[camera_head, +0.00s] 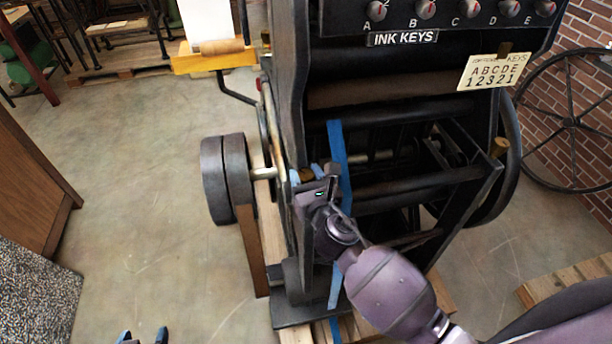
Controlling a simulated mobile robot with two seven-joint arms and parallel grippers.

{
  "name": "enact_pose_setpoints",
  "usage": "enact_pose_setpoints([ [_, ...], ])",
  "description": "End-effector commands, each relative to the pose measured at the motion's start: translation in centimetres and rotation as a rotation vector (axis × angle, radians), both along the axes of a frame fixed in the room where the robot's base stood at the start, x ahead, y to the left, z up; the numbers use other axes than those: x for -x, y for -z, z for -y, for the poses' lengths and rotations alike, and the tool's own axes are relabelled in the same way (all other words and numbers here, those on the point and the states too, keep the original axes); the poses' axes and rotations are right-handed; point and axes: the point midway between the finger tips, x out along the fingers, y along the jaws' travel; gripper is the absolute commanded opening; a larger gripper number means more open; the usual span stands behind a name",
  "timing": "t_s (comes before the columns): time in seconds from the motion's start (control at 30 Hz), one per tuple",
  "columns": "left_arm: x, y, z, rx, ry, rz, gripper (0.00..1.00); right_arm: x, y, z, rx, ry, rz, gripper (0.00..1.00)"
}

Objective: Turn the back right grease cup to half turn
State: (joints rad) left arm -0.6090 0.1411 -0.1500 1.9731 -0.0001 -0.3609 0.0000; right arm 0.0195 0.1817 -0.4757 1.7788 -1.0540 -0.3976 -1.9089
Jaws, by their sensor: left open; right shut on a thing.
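My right gripper (307,174) reaches in from the lower right. Its light-blue fingertips are closed around a small grease cup at the near left side frame of the press (290,60). The fingers hide most of this cup, so its turn position cannot be read. A brass cup (500,147) stands on the right side frame, and a brass piece (388,147) shows inside the press; both are apart from my grippers. My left gripper (142,337) shows only as two separated fingertips at the bottom edge, open and empty, above the floor and away from the press.
Two dark pulleys (225,180) stick out left of the press. A blue belt (340,160) runs down beside my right gripper. A large spoked wheel (570,120) stands at the right. A wooden cabinet (32,185) is at the left. The floor between cabinet and pulleys is clear.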

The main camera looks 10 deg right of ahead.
Motion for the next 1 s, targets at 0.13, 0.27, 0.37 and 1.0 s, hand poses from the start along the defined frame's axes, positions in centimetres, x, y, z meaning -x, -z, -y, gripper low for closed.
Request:
enact_pose_setpoints([
  [0.13,-0.07,0.49,0.01,0.000,0.000,0.001,0.68,0.01,0.13,-0.14,-0.005,0.106,0.000,0.19],
  [0.27,-0.20,0.53,0.03,-0.001,0.001,0.005,0.68,0.01,0.10,-0.10,-0.004,0.176,0.000,0.19],
  [0.37,-0.29,0.47,0.05,0.000,0.002,0.007,0.68,0.03,0.05,-0.08,-0.003,0.202,0.000,0.19],
  [1.0,-0.38,0.33,0.05,0.000,0.002,0.010,0.68,0.03,-0.01,-0.01,-0.001,0.206,0.000,0.68],
])
